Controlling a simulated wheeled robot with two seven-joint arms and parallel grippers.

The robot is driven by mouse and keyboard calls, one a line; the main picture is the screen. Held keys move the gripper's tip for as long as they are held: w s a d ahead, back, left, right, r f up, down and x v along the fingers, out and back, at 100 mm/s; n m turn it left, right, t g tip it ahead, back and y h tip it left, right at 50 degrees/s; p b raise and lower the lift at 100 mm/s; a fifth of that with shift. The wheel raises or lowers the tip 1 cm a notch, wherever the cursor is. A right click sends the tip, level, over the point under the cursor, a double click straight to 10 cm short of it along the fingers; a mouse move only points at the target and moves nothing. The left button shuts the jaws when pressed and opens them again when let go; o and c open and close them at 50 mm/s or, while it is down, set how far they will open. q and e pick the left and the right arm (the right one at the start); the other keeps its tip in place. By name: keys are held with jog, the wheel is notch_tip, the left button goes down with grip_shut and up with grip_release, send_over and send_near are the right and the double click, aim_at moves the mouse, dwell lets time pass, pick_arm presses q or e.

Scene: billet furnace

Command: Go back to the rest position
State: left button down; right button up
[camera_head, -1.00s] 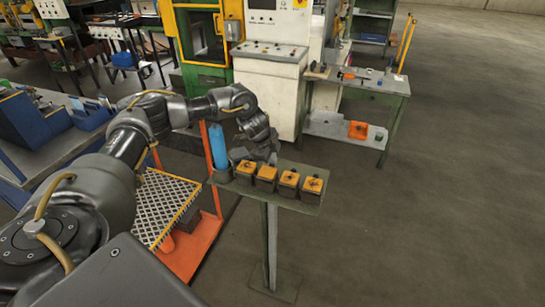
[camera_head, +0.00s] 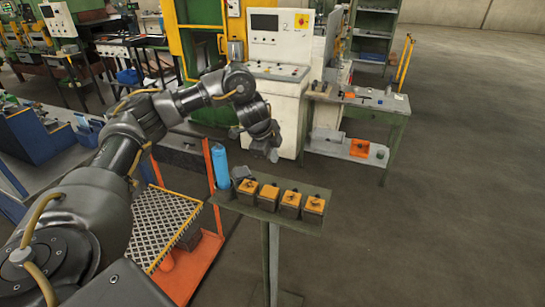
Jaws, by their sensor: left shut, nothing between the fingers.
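My left gripper (camera_head: 273,154) hangs at the end of my left arm, which comes in from the left. It points down, shut and empty, above and behind the small stand (camera_head: 262,212). A clear gap shows between the fingertips and the stand. Several dark blocks with orange tops (camera_head: 290,199) stand in a row on the stand. A blue bottle (camera_head: 219,166) stands at its left end, beside a small grey item (camera_head: 240,174). My right gripper does not show.
An orange-framed cart with a grated top (camera_head: 163,228) stands left of the stand. The control cabinet (camera_head: 278,68) is behind my gripper. A green side table (camera_head: 370,104) with an orange bin (camera_head: 359,148) stands at the right. The floor at the right is clear.

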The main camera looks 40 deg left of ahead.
pick_arm(q)
jog(key=shift+s+r, duration=0.1)
jog(key=shift+r, duration=0.25)
